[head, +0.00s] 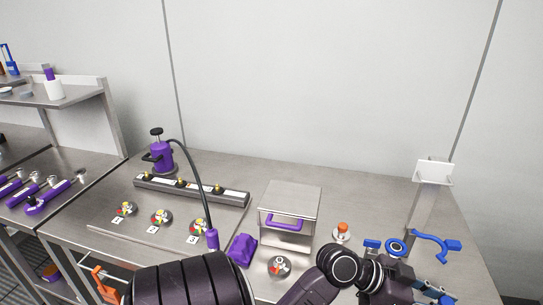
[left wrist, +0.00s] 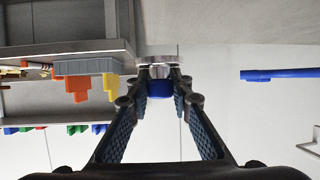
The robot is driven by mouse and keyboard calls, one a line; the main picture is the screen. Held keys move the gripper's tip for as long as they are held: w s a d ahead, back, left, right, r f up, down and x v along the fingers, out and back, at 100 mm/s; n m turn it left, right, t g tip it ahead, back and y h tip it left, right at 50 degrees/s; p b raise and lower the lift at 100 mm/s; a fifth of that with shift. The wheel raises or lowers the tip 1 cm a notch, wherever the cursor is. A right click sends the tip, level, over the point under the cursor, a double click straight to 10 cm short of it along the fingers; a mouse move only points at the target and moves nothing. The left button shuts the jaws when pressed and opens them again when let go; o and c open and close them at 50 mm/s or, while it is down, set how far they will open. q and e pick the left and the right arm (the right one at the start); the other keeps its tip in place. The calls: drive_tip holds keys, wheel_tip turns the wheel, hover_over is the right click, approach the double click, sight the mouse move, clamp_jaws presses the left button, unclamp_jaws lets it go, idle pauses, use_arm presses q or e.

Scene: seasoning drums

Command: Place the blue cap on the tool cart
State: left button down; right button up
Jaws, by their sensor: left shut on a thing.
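In the left wrist view my left gripper (left wrist: 160,76) is shut on the blue cap (left wrist: 159,89), whose rounded blue part shows between the fingers. A silvery round piece (left wrist: 158,58) shows at the fingertips; I cannot tell whether it belongs to the cap. My right gripper is in neither view. I cannot identify the tool cart with certainty.
The steel table (head: 350,185) carries a metal box with a purple handle (head: 290,205), a purple pump (head: 161,153), a blue ring (head: 397,247) and a blue wrench (head: 435,244). Purple-handled tools (head: 48,195) lie on the left bench. The table's back right is fairly clear.

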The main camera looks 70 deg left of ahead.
use_arm(q)
drive_tip(key=w+f+n+y, duration=0.1)
drive_tip(key=w, duration=0.1)
drive_tip(key=w+n+t+y+b, duration=0.1)
drive_tip(key=w, duration=0.1)
drive_tip(key=w+f+n+y, duration=0.1)
drive_tip(key=w, duration=0.1)
drive_tip(key=shift+w+d+f+t, duration=0.3)
drive_tip(key=shift+w+d+f, duration=0.05)
drive_tip(key=shift+w+d, duration=0.05)
drive_tip(key=w+n+y+b, duration=0.1)
drive_tip(key=w+n+y, duration=0.1)
drive_tip(key=w+r+n+y, duration=0.1)
drive_tip(key=w+y, duration=0.1)
drive_tip(key=w, duration=0.1)
drive_tip(key=shift+w+a+r+n+t+y+b, duration=0.2)
drive_tip(key=shift+n+t+y+b, duration=0.1)
drive_tip(key=shift+n+b, duration=0.1)
drive_tip(key=w+r+n+g+y+b, duration=0.1)
drive_tip(key=w+r+n+y+b, duration=0.1)
drive_tip(key=w+r+n+y, duration=0.4)
wheel_tip(320, 180, up, 9)
drive_tip(key=n+g+y, duration=0.1)
drive_tip(key=g+y, duration=0.1)
hover_over(476, 298)
drive_tip(key=shift+b, duration=0.3)
